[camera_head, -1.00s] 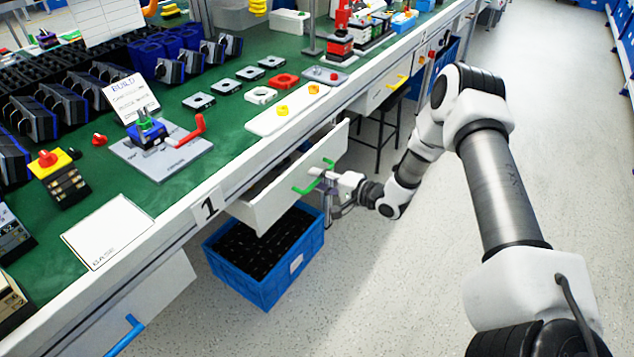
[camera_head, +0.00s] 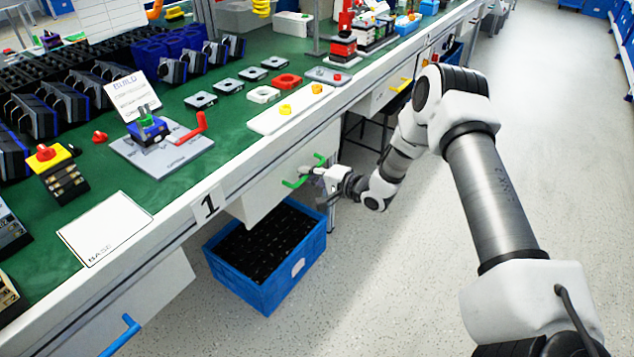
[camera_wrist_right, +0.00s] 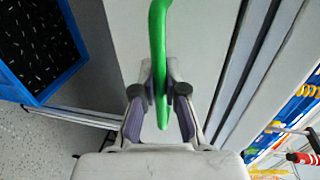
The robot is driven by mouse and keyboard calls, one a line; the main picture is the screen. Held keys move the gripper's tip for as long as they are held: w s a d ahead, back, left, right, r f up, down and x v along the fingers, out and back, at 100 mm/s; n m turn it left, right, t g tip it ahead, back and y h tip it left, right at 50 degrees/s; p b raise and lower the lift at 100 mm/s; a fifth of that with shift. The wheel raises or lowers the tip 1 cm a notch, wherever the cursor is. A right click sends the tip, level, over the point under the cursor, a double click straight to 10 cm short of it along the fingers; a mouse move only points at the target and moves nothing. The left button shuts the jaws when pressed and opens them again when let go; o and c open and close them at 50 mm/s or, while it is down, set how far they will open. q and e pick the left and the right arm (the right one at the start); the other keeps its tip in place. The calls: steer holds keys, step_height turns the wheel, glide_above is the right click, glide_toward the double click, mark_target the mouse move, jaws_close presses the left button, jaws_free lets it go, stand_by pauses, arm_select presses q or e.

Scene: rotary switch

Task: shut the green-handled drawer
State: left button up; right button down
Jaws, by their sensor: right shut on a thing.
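My right gripper (camera_head: 312,174) is at the handle. In the right wrist view the green handle (camera_wrist_right: 158,60) runs between the two fingers of my right gripper (camera_wrist_right: 160,90), which are shut on it. The fingers hide part of the handle. My left gripper is not in view.
A blue crate (camera_head: 262,293) with dark contents stands on the floor under the drawer. A blue handle (camera_head: 122,336) and a yellow handle (camera_head: 400,84) are on other drawers. The green bench top holds several parts. The floor at right is clear.

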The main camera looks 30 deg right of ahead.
steer(key=c, duration=1.2)
jaws_free()
steer(key=shift+w+a, duration=0.1)
steer(key=shift+w, duration=0.1)
steer(key=v, duration=1.2)
